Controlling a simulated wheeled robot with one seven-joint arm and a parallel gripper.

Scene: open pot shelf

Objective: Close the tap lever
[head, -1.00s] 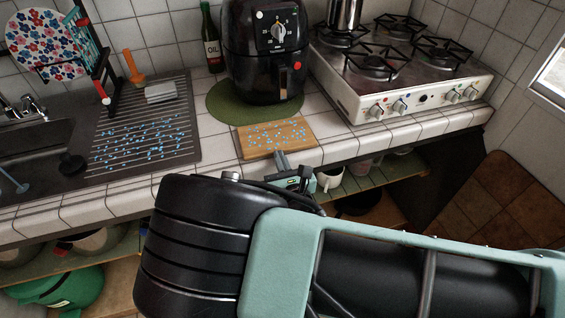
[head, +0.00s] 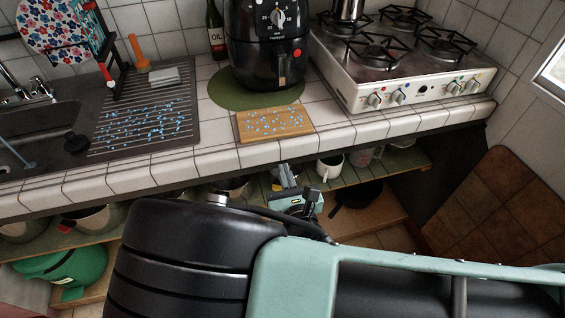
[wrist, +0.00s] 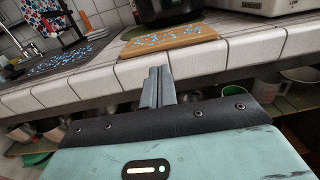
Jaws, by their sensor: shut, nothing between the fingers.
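The tap (head: 32,92) stands at the far left, behind the dark sink (head: 45,130), partly cut off by the picture's left edge. It also shows small at the far left of the wrist view (wrist: 30,50). Its lever is too small to make out clearly. My gripper (head: 285,172) is shut and empty, in front of the counter's front edge and below its top, well to the right of the sink. In the wrist view my fingertips (wrist: 158,72) are pressed together and point toward the counter edge.
A wooden board (head: 275,124) with blue bits lies near the counter edge, before a black air fryer (head: 268,45). A white stove (head: 405,75) stands at right. An open shelf (head: 385,165) with mugs and pots runs below. The ridged drainboard (head: 150,115) also has blue bits.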

